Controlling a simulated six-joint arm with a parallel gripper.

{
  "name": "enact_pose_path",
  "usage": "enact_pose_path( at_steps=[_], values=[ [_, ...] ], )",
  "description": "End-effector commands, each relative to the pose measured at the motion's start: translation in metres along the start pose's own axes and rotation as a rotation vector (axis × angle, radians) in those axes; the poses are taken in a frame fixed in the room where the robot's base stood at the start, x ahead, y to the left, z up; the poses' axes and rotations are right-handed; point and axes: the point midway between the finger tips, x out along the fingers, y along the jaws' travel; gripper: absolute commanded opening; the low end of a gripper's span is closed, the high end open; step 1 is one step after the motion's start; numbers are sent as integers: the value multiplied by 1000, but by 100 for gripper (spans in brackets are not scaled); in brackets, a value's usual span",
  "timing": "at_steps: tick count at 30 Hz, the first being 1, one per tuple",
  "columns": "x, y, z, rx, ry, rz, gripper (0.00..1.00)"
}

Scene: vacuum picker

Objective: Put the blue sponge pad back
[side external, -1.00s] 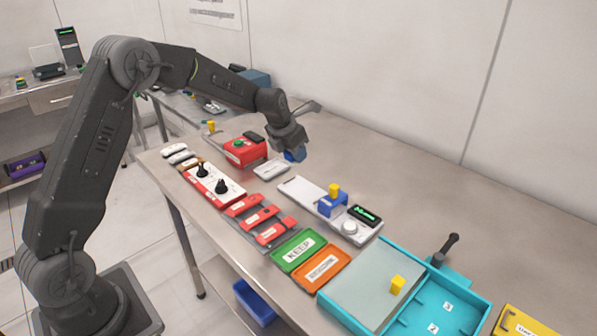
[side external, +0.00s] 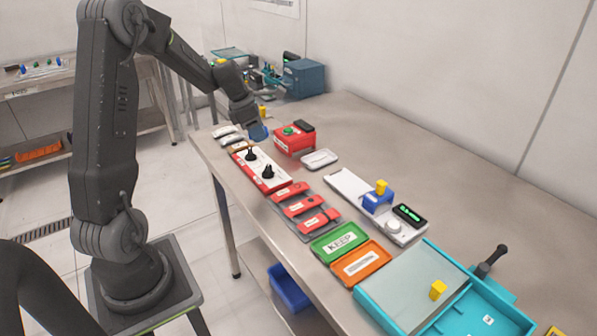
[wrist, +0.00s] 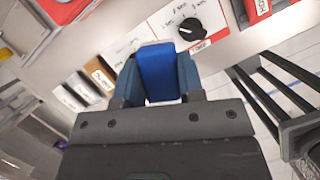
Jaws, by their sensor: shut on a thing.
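The blue sponge pad (wrist: 158,75) is held between the two fingers of my gripper (wrist: 158,62) in the wrist view. In the side view the blue pad (side external: 259,133) shows at the tip of my gripper (side external: 257,136), close to the far end of the white panel with black knobs (side external: 279,184). A row of small blocks, two white and one tan (wrist: 101,77), lies to the left of the pad in the wrist view. In the side view this row (side external: 226,133) sits just left of my gripper. Whether the pad touches anything below is hidden.
Red pieces on a grey tray (side external: 282,208), green and orange plates, and a teal tray (side external: 457,268) lie nearer.

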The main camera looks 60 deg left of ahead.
Motion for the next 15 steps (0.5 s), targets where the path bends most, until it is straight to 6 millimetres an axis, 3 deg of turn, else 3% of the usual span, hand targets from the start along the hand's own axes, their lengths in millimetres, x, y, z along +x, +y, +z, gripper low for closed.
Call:
enact_pose_path(
  at_steps=[9,15],
  values=[
    [60,-22,46,9,3,-5,6],
    [90,-31,70,5,1,-3,6]
  ],
)
